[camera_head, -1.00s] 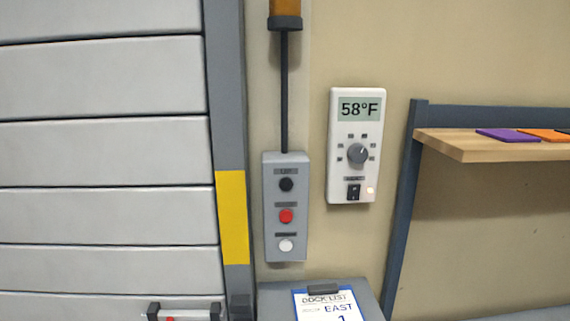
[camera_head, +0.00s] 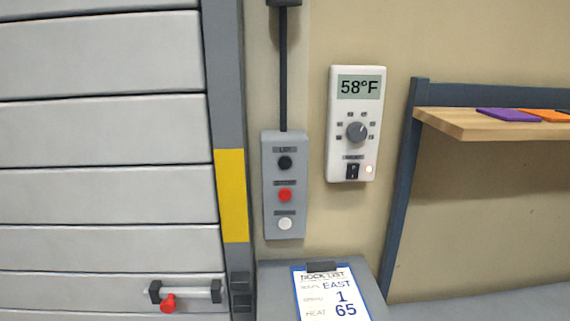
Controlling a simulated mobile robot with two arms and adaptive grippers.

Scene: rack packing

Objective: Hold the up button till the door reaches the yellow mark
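A grey control box (camera_head: 270,210) hangs on the wall right of the door. It has a black button (camera_head: 285,163) at the top, a red button (camera_head: 285,195) in the middle and a white button (camera_head: 285,224) at the bottom. The small labels are mostly too blurred to read. The slatted grey door (camera_head: 100,185) fills the left side, and its handle (camera_head: 190,292) with a red knob shows low down. The yellow mark (camera_head: 232,196) is on the door frame, above the handle's height. Neither gripper is in view.
A white thermostat (camera_head: 354,125) reading 58°F is on the wall right of the box. A clipboard (camera_head: 330,292) reading EAST, 1, 65 lies on a grey surface below. A wooden shelf (camera_head: 460,127) with purple and orange flat items stands at right.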

